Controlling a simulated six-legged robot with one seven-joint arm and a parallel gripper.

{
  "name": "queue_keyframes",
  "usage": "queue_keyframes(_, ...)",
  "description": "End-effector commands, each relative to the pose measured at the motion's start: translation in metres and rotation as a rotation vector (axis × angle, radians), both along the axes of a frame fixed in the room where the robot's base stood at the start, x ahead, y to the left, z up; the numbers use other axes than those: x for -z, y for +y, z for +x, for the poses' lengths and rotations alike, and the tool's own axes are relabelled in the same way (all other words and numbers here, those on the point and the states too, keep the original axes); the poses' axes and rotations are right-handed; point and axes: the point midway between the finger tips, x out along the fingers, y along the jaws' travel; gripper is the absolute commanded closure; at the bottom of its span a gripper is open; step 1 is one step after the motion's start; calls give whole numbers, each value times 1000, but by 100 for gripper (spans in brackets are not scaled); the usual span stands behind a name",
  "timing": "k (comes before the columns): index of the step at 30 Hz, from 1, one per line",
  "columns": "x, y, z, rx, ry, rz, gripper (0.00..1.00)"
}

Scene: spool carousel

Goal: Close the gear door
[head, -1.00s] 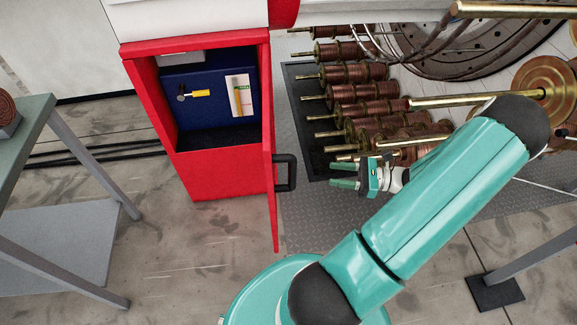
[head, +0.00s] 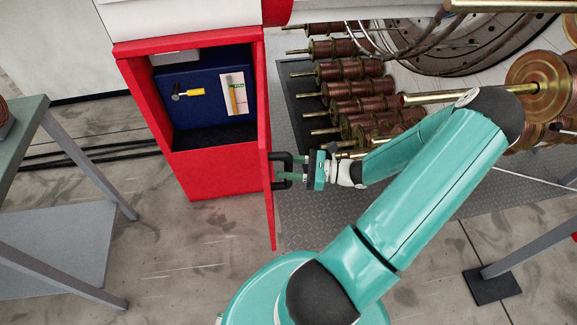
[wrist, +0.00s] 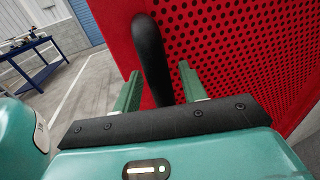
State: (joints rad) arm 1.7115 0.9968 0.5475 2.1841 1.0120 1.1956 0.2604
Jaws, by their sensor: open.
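The red gear door (head: 269,195) stands swung open from the right side of the red cabinet (head: 212,172), seen nearly edge-on in the head view. Its perforated red face (wrist: 225,50) fills the right of the wrist view. The black door handle (head: 285,158) sticks out from the door's right face and shows as a dark bar in the wrist view (wrist: 150,55). My gripper (head: 293,171) is open at the handle. In the wrist view its two green fingers (wrist: 160,88) stand on either side of the handle. I cannot tell whether they touch it.
Inside the cabinet a yellow-handled hammer (head: 190,93) and a card (head: 237,94) show against a blue back. Copper spools (head: 352,90) lie close behind my arm on the right. A table (head: 25,130) stands at the left. Floor before the cabinet is clear.

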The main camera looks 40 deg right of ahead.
Motion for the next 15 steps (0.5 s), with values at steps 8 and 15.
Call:
queue_keyframes(8,0,0,1,0,0,0,66)
queue_keyframes(15,0,0,0,0,-1,-1,100)
